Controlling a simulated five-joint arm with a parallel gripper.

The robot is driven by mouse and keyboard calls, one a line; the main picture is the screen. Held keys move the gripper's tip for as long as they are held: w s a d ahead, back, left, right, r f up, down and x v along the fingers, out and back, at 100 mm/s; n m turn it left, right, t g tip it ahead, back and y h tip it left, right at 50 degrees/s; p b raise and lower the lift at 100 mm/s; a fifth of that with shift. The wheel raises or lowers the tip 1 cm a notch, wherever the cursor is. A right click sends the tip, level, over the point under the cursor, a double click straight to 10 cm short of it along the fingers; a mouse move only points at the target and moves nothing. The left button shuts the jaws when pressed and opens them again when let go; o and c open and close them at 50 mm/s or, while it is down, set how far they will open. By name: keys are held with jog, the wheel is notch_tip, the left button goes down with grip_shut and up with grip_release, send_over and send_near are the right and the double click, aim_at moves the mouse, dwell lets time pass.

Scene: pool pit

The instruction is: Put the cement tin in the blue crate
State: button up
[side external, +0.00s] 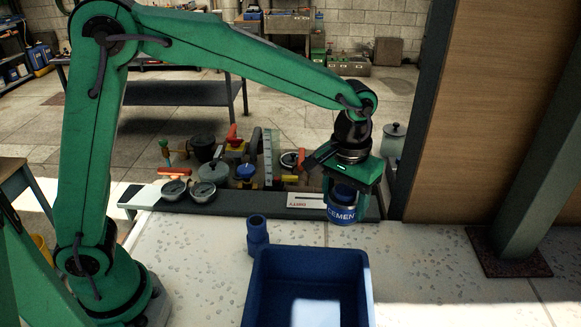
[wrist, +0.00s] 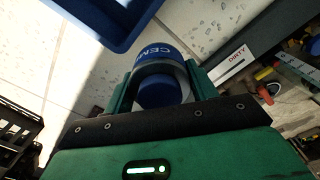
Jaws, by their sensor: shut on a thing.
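The cement tin (side external: 342,213) is a small blue and white tin with the word CEMENT on its side. My gripper (side external: 347,195) is shut on it and holds it upright, beyond and to the right of the blue crate in the side view. The tin (wrist: 160,65) also shows between the fingers of my gripper (wrist: 157,82) in the wrist view. The blue crate (side external: 258,290) is open-topped, at the front of the pale floor, with a sunlit patch inside. Its corner (wrist: 122,42) shows at the upper left of the wrist view.
A blue cylinder (side external: 257,230) stands at the crate's back left corner. A green post (side external: 530,170) stands at right. Pale floor right of the crate is clear.

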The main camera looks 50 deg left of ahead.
jog(key=s+d, duration=0.5)
jog(key=s, duration=0.3)
jog(key=n, duration=0.2)
send_over(308, 324)
jog(key=s+d, duration=0.2)
jog(key=shift+w+a+f, duration=0.15)
jog(key=shift+f, duration=2.75)
jog(key=shift+w+a+f, duration=0.1)
jog(key=shift+a+f, duration=0.05)
jog(key=shift+f, duration=2.7)
jog(key=shift+f, duration=0.1)
jog(key=shift+f, duration=1.75)
jog(key=shift+f, duration=0.1)
jog(key=o, duration=1.1)
